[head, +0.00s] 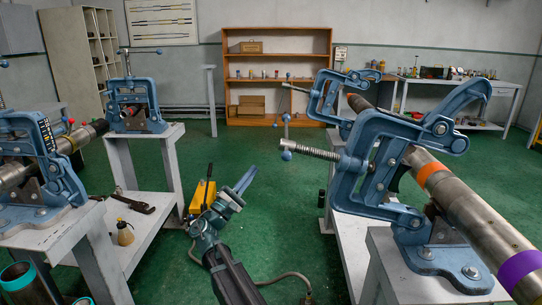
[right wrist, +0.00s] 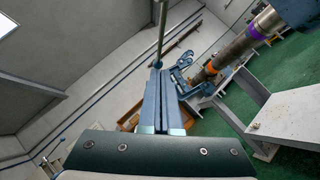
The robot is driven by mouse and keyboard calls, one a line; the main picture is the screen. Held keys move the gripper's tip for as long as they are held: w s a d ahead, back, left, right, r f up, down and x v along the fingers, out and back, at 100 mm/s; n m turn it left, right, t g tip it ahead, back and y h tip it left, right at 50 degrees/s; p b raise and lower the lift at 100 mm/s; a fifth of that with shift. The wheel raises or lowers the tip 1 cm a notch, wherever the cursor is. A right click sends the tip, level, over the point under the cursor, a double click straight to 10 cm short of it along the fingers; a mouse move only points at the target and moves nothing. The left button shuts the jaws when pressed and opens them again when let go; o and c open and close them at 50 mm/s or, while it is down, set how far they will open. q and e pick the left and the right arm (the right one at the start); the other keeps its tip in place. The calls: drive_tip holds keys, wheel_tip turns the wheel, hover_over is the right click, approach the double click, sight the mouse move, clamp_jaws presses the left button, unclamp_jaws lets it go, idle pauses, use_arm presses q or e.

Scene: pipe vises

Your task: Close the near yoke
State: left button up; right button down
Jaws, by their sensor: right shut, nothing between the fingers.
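The near blue vise (head: 425,235) stands on a grey bench at the right. Its blue yoke (head: 352,172) is tipped over to the left, with the threaded screw (head: 312,150) pointing left. A steel pipe (head: 472,215) with orange and purple bands lies in the vise. The pipe (right wrist: 238,47) also shows in the right wrist view. My right gripper (head: 248,176) is low in the middle of the head view, left of the yoke and apart from it. Its fingers are together and empty, as the right wrist view (right wrist: 160,100) shows. My left gripper is out of sight.
A second blue vise (head: 328,95) stands farther back on the right. Two more vises (head: 132,100) hold a pipe on the left benches. A yellow case (head: 203,195) is on the green floor beside my right arm. Open floor lies between the benches.

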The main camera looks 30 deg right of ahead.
drive_tip(key=s+r+p+x, duration=0.1)
drive_tip(key=s+p+x, duration=0.1)
drive_tip(key=p+x, duration=0.5)
drive_tip(key=shift+s+x, duration=0.3)
drive_tip(key=shift+x, duration=2.55)
drive_tip(key=shift+d+r, duration=0.1)
